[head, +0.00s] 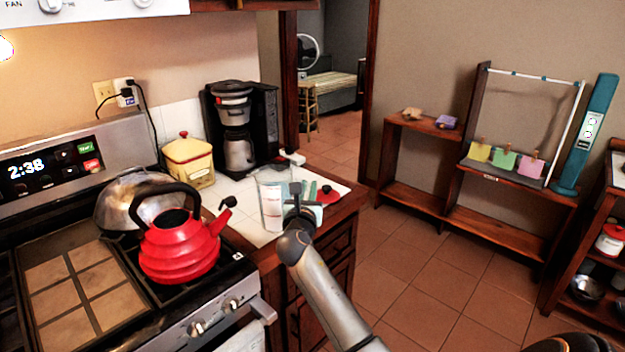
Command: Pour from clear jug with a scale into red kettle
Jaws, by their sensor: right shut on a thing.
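The red kettle (180,255) stands on the right side of the stove, with a black arched handle and its spout pointing right. Its top looks open and dark inside. The clear jug with a scale (271,208) stands upright on the white counter, right of the kettle. My right gripper (296,190) is at the jug's right side, shut on it; the arm hides part of that side. I cannot tell what the jug holds. My left gripper is not in view.
A yellow canister (189,163) and a black coffee maker (262,115) stand behind the jug. A red lid-like thing (327,194) lies right of my gripper. The tiled floor (420,275) to the right is clear.

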